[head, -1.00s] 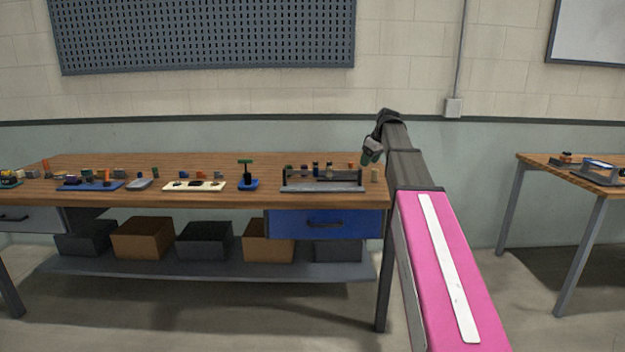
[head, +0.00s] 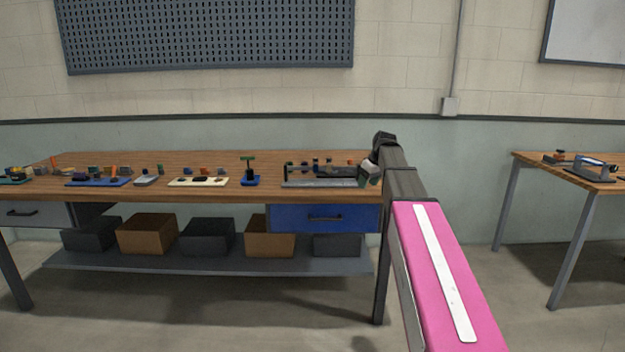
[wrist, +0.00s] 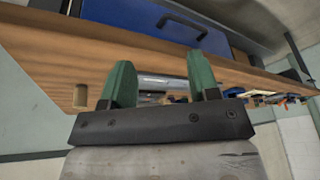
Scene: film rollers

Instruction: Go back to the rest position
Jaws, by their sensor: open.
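My gripper (head: 369,171) is at the right end of the wooden workbench (head: 120,196) in the head view, partly hidden by my own arm. In the wrist view my gripper (wrist: 162,88) shows two green fingers spread apart with nothing between them. The bench edge (wrist: 150,62) and the blue drawer (wrist: 150,22) show beyond the fingers. A grey rack with small rollers (head: 322,183) stands on the bench just left of my gripper in the head view.
The bench also holds a blue stand with a green top (head: 250,181), a cream tray (head: 215,182) and a blue tray (head: 88,183). Boxes (head: 147,234) stand on the lower shelf. A second table (head: 585,172) is at right, with open floor between.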

